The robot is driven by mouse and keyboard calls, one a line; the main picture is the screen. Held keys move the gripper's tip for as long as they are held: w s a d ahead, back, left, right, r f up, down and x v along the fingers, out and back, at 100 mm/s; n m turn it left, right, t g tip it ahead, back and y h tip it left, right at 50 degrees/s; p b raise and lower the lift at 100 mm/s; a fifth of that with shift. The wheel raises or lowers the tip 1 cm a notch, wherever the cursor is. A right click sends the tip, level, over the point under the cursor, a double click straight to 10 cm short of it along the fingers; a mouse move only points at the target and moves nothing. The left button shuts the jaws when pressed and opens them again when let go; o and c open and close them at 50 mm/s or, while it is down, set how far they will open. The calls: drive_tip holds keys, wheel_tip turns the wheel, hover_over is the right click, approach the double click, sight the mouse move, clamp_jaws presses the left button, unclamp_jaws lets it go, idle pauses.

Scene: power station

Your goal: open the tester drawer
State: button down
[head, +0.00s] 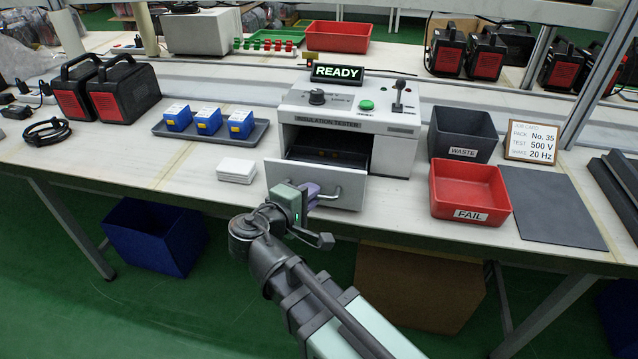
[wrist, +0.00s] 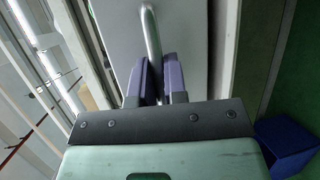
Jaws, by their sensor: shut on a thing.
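The insulation tester (head: 345,110) stands on the bench, its sign (head: 336,73) reading READY. Its grey drawer (head: 330,188) stands pulled out toward me, and the dark inside (head: 328,150) shows between the drawer front and the tester body. My gripper (head: 312,195) is at the drawer front, shut on the metal handle (wrist: 151,40). In the wrist view the purple fingers (wrist: 157,82) close on the handle bar from both sides. My gripper hides the left part of the handle in the head view.
Left of the tester are a white stack of cards (head: 236,170) and a tray (head: 172,130) with blue packs (head: 208,120). On the right are the red FAIL bin (head: 470,190), the dark WASTE bin (head: 462,133), a job card (head: 533,142) and a dark mat (head: 552,207).

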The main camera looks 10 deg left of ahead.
drive_tip(key=c, duration=1.2)
unclamp_jaws()
drive_tip(key=p+v, duration=0.2)
drive_tip(key=v, duration=0.8)
drive_tip(key=shift+s+a+r, duration=0.1)
drive_tip(key=shift+s+a, duration=0.15)
drive_tip(key=shift+s, duration=0.05)
